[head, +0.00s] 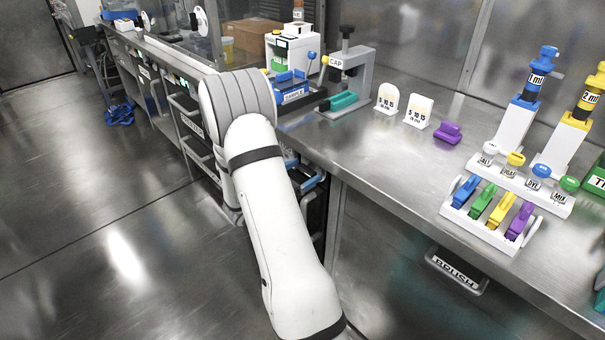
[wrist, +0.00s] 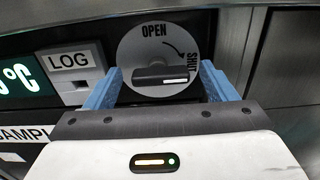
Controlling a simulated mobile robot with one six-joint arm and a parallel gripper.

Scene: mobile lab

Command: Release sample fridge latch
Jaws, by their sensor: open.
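In the wrist view the latch is a round grey dial (wrist: 135,45) marked OPEN at the top and SHUT at the right, with a curved arrow between them. Its dark bar handle (wrist: 150,76) lies about level, with a white stripe at its right end towards SHUT. My gripper (wrist: 161,70) is open, its blue fingers to the left and right of the handle; I cannot tell whether they touch it. In the head view my arm covers the area below the bench, and the latch and gripper are hidden.
A LOG button panel (wrist: 72,62) and a green temperature display (wrist: 18,80) sit left of the dial. The steel bench (head: 400,165) carries a cap press (head: 347,75), a clip rack (head: 490,222) and bottles. A BRUSH drawer (head: 456,272) is below.

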